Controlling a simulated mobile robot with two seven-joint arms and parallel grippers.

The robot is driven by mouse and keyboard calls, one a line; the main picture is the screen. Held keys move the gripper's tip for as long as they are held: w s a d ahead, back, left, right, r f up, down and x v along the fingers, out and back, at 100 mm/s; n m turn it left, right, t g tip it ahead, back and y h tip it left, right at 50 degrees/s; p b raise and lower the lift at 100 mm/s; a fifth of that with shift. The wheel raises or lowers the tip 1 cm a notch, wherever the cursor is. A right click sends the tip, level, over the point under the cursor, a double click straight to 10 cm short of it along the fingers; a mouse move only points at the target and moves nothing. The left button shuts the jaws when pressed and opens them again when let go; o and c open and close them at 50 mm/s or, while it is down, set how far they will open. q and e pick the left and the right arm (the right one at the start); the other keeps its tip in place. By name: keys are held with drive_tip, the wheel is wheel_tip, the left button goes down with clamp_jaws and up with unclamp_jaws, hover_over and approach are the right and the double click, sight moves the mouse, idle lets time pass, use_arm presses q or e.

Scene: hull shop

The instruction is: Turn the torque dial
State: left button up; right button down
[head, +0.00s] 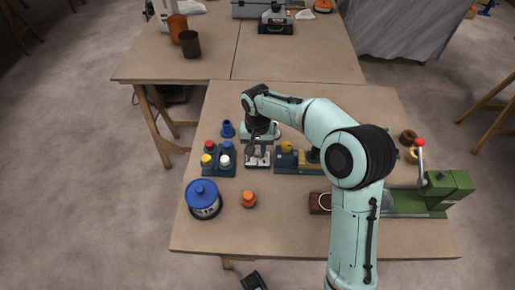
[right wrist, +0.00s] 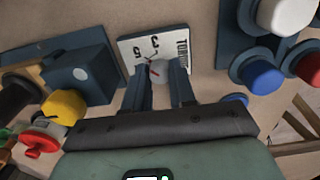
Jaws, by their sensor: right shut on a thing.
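The torque dial is a small grey round knob with a red mark (right wrist: 158,73) on a white plate with printed numbers (right wrist: 139,50). My right gripper (right wrist: 159,80) is shut on the knob, one finger on each side of it. In the head view my right gripper (head: 257,146) points down over the plate (head: 258,161), and its wrist and fingers hide most of the knob. The exact number that the mark points to cannot be read. My left gripper is not in view.
Left of the plate stands a block with coloured caps (head: 218,160); right of it, a blue block with a yellow knob (head: 286,157). A blue-lidded tin (head: 203,199) and an orange piece (head: 248,199) stand nearer. A green machine (head: 447,190) is at right.

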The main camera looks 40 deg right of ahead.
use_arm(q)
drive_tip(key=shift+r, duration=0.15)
use_arm(e)
drive_tip(key=n+p, duration=0.2)
drive_tip(key=n, duration=0.2)
drive_tip(key=shift+r+n+p, duration=0.15)
drive_tip(key=shift+n+p, duration=0.25)
drive_tip(key=n+p, duration=0.1)
drive_tip(key=n, duration=0.1)
drive_tip(key=shift+n, duration=0.4)
use_arm(q)
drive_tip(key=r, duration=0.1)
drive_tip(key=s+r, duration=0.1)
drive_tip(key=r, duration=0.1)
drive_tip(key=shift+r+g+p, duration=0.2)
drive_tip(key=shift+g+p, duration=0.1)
drive_tip(key=shift+p, duration=0.05)
use_arm(e)
drive_tip(key=shift+n, duration=0.6)
drive_tip(key=shift+w, duration=0.1)
drive_tip(key=c, duration=0.9)
unclamp_jaws()
